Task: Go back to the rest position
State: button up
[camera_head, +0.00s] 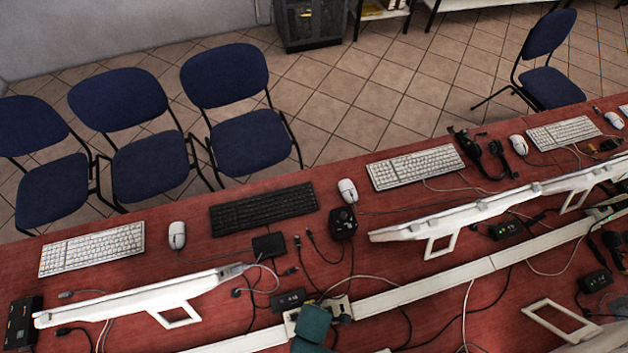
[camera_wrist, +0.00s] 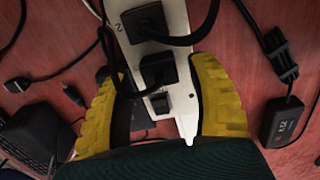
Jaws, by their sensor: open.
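My gripper (camera_wrist: 156,72) is open, its two yellow fingers spread apart with nothing held. In the wrist view, the white power strip (camera_wrist: 181,22) with black plugs (camera_wrist: 157,72) shows between the fingers. I cannot tell how far the fingertips are above it. In the head view, a teal part of my arm (camera_head: 314,322) is low in the middle, over the end of the strip; the fingers are hidden there.
The red table (camera_head: 370,250) holds keyboards (camera_head: 265,209), mice (camera_head: 177,235), white monitors (camera_head: 460,217) and many loose cables. A black adapter box (camera_wrist: 284,122) lies right of the gripper. Blue chairs (camera_head: 245,140) stand behind the table.

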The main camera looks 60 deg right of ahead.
notch_tip(320, 180, up, 10)
dwell(0.4)
